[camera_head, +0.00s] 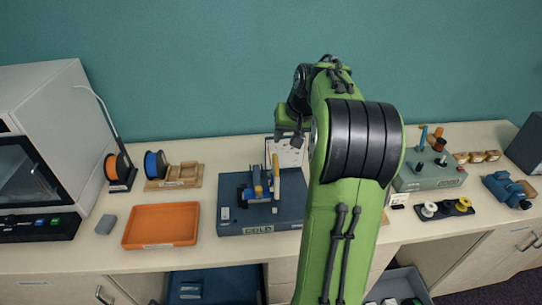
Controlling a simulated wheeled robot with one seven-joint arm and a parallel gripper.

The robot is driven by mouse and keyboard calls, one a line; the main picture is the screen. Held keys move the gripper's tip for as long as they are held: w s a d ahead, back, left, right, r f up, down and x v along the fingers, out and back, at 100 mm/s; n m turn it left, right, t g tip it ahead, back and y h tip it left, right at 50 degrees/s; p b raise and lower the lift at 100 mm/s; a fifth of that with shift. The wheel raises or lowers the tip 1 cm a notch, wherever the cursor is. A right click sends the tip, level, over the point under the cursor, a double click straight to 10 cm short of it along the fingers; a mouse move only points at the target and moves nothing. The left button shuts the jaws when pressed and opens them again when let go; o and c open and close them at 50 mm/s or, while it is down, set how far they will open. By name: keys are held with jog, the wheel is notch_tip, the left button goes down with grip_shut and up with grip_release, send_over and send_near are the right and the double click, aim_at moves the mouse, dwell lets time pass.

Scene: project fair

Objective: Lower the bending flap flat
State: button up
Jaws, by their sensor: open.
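A dark blue bench device (290,215) stands on the table in the middle, with a label on its front edge that seems to read "COLD" or "FOLD". On it is a blue and yellow mechanism (258,190) with a yellow upright bar (276,175). I cannot tell for sure which part is the bending flap; the upright bar stands raised. My green arm covers the device's right side. My gripper (290,137) shows small and dark above and behind the device, partly hidden by my arm. It is open, apart from the device, and nothing shows in it.
An orange tray (162,226), a grey block (106,224) and spools (118,167) lie to the left, near a white oven-like box (40,140). A grey-green box (428,175) and a blue tool (507,190) stand to the right. A white card (286,153) stands behind the device.

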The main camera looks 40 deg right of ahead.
aim_at(276, 159)
jog(key=x, duration=1.3)
jog(key=shift+w+d, duration=0.1)
jog(key=shift+d, duration=0.1)
grip_shut()
